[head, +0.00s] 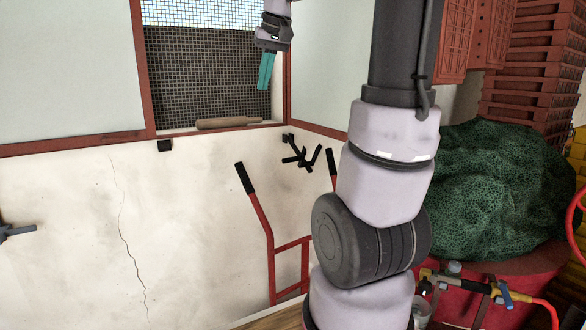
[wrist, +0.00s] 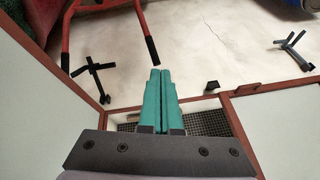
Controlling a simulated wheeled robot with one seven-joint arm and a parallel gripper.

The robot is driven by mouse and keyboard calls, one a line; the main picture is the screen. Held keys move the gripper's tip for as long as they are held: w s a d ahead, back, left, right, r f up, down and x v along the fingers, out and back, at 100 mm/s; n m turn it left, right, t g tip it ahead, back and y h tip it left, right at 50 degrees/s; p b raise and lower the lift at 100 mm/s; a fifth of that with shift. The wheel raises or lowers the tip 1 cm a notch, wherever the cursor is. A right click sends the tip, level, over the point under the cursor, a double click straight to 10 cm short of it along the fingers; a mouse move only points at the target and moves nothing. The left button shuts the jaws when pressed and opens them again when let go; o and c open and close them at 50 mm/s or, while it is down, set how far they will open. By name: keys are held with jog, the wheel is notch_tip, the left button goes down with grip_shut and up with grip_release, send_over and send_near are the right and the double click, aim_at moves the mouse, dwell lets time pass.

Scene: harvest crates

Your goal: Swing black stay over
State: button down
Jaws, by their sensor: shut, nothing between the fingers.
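A black piece with several arms (head: 300,154) is at the wall just below the red frame's lower right corner; it also shows at the left of the wrist view (wrist: 93,75). A small black block (head: 165,146) is under the frame, left of the opening, and appears in the wrist view (wrist: 212,86). A dark forked piece (head: 16,231) is at the far left edge. I cannot tell which of these is the stay. My gripper (head: 266,71), with teal fingers pointing down, is shut and empty, above the sill in front of the mesh, apart from all of them.
A brown roll (head: 228,123) lies on the sill of the mesh opening (head: 205,72). Red hand-truck bars with black grips (head: 262,222) stand against the cracked wall. My arm crosses the right half. Beyond it are a green net heap (head: 495,190) and stacked red crates (head: 535,75).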

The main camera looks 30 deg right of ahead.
jog(key=s+a+f+m+y, duration=0.1)
jog(key=s+a+f, duration=0.2)
jog(key=s, duration=0.3)
jog(key=s+a+f+m+y, duration=0.1)
jog(key=s+a+f, duration=0.2)
jog(key=s, duration=0.3)
jog(key=w+a+f+m+g+y, duration=0.1)
jog(key=w+a+f+m+y, duration=0.2)
jog(key=a+f+m+y, duration=0.3)
jog(key=w+d+f+m+t+y, duration=0.1)
jog(key=w+d+f+m+t, duration=0.1)
jog(key=w+d+m, duration=0.3)
jog(key=w+d+f+m+t+y, duration=0.1)
jog(key=w+f+m+t, duration=0.15)
jog(key=w, duration=0.45)
jog(key=w+d+f+m+t+y, duration=0.1)
jog(key=w+d+f+m+t, duration=0.1)
jog(key=w+d+m, duration=0.3)
jog(key=w+d+f+m+t+h, duration=0.35)
jog(key=d+f+m+h, duration=0.25)
jog(key=d+f, duration=0.4)
jog(key=w+d+f+m+t+h, duration=0.2)
jog(key=d+f+m+t+h, duration=0.25)
jog(key=d+f+m, duration=0.4)
jog(key=w+d+r+n, duration=0.1)
jog(key=w+d+r, duration=0.1)
jog(key=w, duration=0.6)
jog(key=shift+w+d+r+n+h, duration=0.25)
jog(key=shift+w+r+n+h, duration=0.15)
jog(key=shift+r, duration=0.4)
